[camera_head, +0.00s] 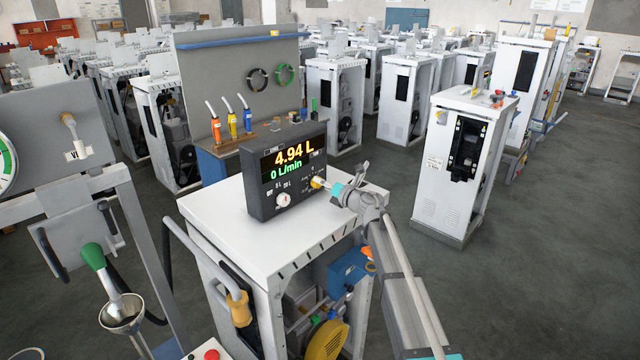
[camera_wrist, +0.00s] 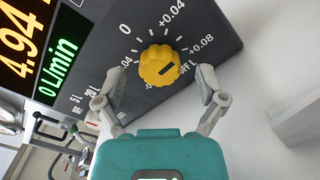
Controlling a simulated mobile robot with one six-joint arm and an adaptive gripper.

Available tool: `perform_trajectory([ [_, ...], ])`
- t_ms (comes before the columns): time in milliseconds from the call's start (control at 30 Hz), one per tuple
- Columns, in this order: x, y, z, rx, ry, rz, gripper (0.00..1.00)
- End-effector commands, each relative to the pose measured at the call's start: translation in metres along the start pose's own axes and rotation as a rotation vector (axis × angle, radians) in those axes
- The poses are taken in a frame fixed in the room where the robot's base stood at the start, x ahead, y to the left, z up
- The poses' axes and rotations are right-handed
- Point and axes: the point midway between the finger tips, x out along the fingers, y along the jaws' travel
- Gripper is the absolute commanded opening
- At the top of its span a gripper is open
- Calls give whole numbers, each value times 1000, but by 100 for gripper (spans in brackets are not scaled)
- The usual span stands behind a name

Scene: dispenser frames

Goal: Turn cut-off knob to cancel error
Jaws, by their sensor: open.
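The dark display box (camera_head: 290,170) stands on the white dispenser cabinet (camera_head: 245,225). It reads 4.94 L and 0 L/min. The yellow knob (camera_head: 318,183) sits at the lower right of its face. In the wrist view the yellow knob (camera_wrist: 159,66) has a dark slot and a dial around it marked 0, +0.04 and +0.08; its slot lies toward the OFF side, though its exact setting is hard to tell. My gripper (camera_head: 333,187) is at the knob from the right. In the wrist view my gripper (camera_wrist: 162,86) is open, with one finger on each side of the knob, apart from it.
A hose with a yellow handle (camera_head: 239,308) hangs at the cabinet's left side. A green-handled nozzle with a metal funnel (camera_head: 121,313) is at the left. Open floor (camera_head: 520,270) lies to the right.

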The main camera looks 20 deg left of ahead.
Motion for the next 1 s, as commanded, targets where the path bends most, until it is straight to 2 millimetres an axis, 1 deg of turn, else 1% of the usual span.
perform_trajectory([
  [33, -8, 1, -1, 0, 0, 0, 89],
  [400, -67, 1, -1, 0, -1, -1, 89],
  [600, -91, 1, -1, 0, 0, 0, 89],
  [800, -101, 0, -1, 0, 0, 0, 89],
  [1000, -102, 0, 0, 0, 1, 0, 89],
])
